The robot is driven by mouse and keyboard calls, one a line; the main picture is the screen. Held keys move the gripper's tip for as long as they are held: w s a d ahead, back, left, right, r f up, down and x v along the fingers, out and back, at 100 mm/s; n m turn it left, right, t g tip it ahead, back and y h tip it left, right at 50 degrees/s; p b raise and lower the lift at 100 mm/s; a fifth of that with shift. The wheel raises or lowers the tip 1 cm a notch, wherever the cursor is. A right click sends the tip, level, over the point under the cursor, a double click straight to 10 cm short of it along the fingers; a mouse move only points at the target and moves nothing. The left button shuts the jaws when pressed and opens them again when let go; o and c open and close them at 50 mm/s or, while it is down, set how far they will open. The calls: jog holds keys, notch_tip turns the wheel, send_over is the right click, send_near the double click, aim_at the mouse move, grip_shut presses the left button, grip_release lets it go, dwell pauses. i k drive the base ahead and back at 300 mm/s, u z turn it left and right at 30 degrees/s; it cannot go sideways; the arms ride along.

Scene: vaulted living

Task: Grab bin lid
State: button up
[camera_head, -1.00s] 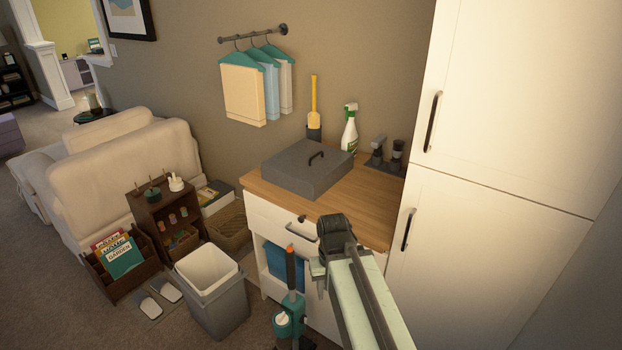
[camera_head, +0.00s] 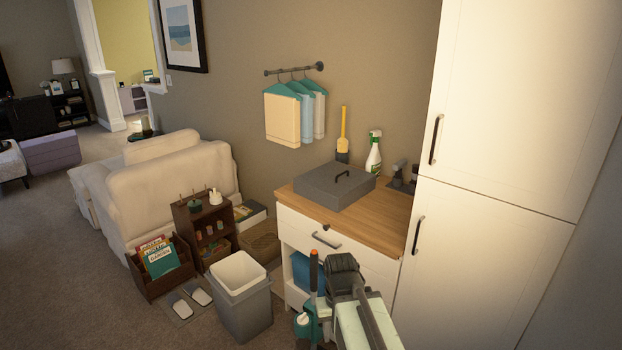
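The bin lid (camera_head: 318,194) is a grey, square, box-like cover with a dark handle on top. It lies flat on the wooden top (camera_head: 380,225) of the white cabinet, near the wall. The open grey bin (camera_head: 245,312) with a white inner liner stands on the floor left of the cabinet. My pale green arm with its dark joint shows at the bottom, in front of the cabinet and below the lid. It is apart from the lid.
A spray bottle (camera_head: 374,155) and a yellow-handled brush (camera_head: 343,132) stand behind the lid. A tall white cupboard (camera_head: 490,200) borders the right. Carpet is clear at the lower left.

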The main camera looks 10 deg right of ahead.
aim_at(334, 185)
jog(key=u, duration=0.7)
jog(key=i, duration=1.55)
jog(key=u, duration=0.55)
jog(key=i, duration=0.65)
jog(key=z, duration=0.05)
